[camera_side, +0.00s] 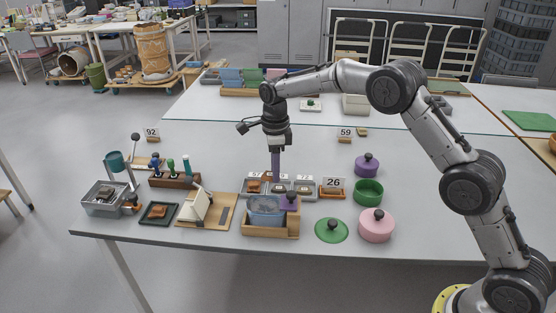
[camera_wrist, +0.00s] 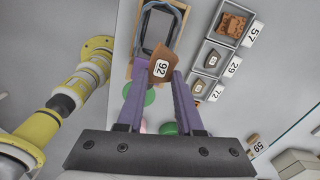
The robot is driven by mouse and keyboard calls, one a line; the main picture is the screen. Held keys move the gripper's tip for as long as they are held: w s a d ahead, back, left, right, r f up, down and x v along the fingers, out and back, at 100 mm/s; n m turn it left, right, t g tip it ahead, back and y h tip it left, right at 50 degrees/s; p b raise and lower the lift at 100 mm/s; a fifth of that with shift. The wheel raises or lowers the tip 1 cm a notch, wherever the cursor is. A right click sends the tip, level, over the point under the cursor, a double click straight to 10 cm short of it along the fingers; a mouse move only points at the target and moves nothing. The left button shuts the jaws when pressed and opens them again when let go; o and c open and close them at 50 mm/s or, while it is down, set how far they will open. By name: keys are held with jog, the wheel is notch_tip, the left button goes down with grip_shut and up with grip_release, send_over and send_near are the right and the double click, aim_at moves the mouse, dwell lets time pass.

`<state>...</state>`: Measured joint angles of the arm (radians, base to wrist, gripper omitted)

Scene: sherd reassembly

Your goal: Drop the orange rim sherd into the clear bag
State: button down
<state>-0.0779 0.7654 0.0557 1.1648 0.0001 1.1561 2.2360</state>
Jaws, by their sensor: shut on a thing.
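My gripper (camera_side: 276,178) points straight down above the table, beside a row of small trays. Its purple fingers (camera_wrist: 172,85) are shut on an orange-brown sherd (camera_wrist: 154,57), which bears a white numbered label, in the wrist view. The held sherd cannot be made out clearly in the side view. The clear bag (camera_side: 265,204) stands open in a wooden holder (camera_side: 270,230), in front of the trays in the side view. In the wrist view, the bag's grey-blue rim (camera_wrist: 146,20) shows just beyond the sherd, which covers part of the opening.
Numbered trays with sherds (camera_wrist: 215,57) stand beside the bag. A green lid (camera_side: 331,231), pink pot (camera_side: 376,226) and green pot (camera_side: 368,192) stand right. A white device (camera_side: 196,205) stands left.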

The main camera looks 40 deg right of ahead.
jog(key=shift+f, duration=1.5)
jog(key=shift+c, duration=2.4)
grip_release()
notch_tip(320, 180, up, 14)
jog(key=shift+f, duration=0.1)
